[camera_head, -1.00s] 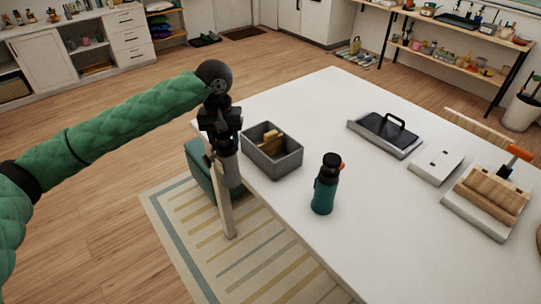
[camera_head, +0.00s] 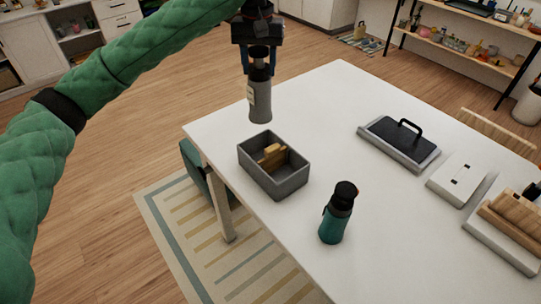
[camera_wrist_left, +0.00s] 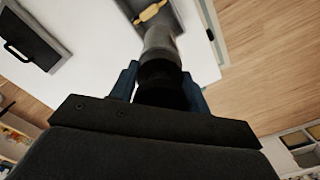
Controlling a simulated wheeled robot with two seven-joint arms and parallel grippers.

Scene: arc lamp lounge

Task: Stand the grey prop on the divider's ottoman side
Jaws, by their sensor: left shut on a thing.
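The grey prop is a grey bottle (camera_head: 259,101) with a dark cap and a pale label. My left gripper (camera_head: 259,62) is shut on its cap end and holds it upright. In the head view it hangs just behind the grey bin (camera_head: 258,182). In the left wrist view the bottle (camera_wrist_left: 160,42) points away between the fingers. The teal ottoman (camera_head: 192,165) is partly hidden under the table's left edge. My right gripper is not in view.
A teal bottle (camera_head: 337,215) with a black cap stands on the white table (camera_head: 300,110), right of the bin. A black-topped tray with a handle (camera_head: 400,140), a white box (camera_head: 457,178) and a wooden-topped item (camera_head: 513,222) are farther right.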

